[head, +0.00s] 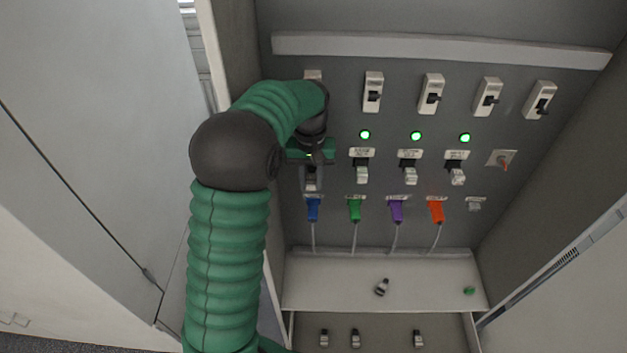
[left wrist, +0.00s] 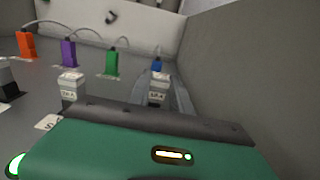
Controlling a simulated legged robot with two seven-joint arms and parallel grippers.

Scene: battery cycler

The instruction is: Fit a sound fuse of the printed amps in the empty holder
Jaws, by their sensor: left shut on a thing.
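My left gripper (head: 311,180) is at the leftmost holder of the panel, above the blue plug, with its fingers shut on a pale fuse (head: 311,172). In the left wrist view this fuse (left wrist: 158,90) stands between the two fingers, with a printed label too small to read surely. Whether it is fully seated I cannot tell; my gripper hides the holder. Three more fuses sit in holders to the right: first (head: 362,172), second (head: 410,175), third (head: 457,176). A loose dark-and-white fuse (head: 382,287) lies on the shelf. My right gripper is not in view.
Blue (head: 313,209), green (head: 355,210), purple (head: 396,211) and orange (head: 436,211) plugs hang below the holders. Breakers (head: 431,94) line the top. Three green lamps (head: 416,135) glow. The shelf (head: 330,285) also bears a small green thing (head: 469,291). Fuse-like pieces (head: 355,338) stand below.

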